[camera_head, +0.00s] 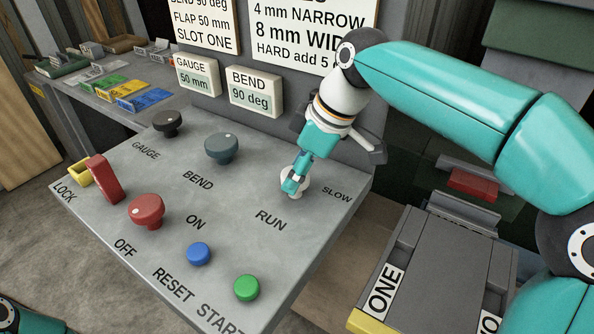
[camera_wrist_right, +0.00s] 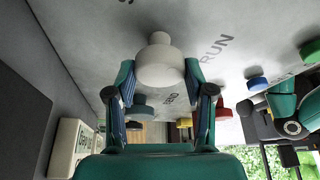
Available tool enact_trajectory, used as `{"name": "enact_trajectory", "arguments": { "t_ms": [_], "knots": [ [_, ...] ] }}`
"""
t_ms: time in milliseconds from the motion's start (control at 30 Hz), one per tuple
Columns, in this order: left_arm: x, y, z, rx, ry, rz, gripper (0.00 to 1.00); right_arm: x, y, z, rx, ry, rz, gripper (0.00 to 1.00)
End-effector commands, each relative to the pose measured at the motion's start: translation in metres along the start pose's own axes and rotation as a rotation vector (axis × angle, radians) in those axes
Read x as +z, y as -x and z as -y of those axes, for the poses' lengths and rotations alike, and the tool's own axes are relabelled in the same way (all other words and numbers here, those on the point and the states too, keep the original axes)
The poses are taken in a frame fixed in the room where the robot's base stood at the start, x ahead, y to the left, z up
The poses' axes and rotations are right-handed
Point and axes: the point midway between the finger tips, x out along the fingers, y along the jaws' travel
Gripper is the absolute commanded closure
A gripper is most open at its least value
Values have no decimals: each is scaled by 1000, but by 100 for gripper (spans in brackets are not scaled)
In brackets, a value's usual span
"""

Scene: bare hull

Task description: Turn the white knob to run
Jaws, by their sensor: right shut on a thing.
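The white knob (camera_head: 294,189) sits on the grey control panel (camera_head: 120,190) between the RUN label (camera_head: 270,219) and the SLOW label (camera_head: 337,194). My right gripper (camera_head: 292,186) reaches down to it from above, and its fingers hide part of the knob. In the right wrist view the white knob (camera_wrist_right: 160,62) stands between the two fingertips of my right gripper (camera_wrist_right: 160,75), which is shut on it. I cannot tell which label the knob points to. A little of my left arm shows at the bottom left corner, but its gripper is out of view.
The panel also carries a red knob (camera_head: 146,211), a red lever (camera_head: 103,179), a grey BEND knob (camera_head: 221,148), a dark GAUGE knob (camera_head: 168,123), a blue button (camera_head: 198,254) and a green button (camera_head: 246,288). Signs (camera_head: 255,92) stand behind. A slotted unit (camera_head: 430,265) is at right.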

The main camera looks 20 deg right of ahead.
Motion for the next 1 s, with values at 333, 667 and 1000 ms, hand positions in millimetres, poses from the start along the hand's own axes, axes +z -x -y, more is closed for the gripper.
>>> {"name": "enact_trajectory", "arguments": {
  "t_ms": [333,667,1000],
  "knots": [
    [0,0,0,0,0,0,100,-1,0,3,126,-300,1,82],
    [0,2,-1,0,0,0,100,-2,0,4,246,-588,3,82],
    [0,4,-2,0,0,0,100,-2,-1,5,354,-849,3,82]
  ]
}}
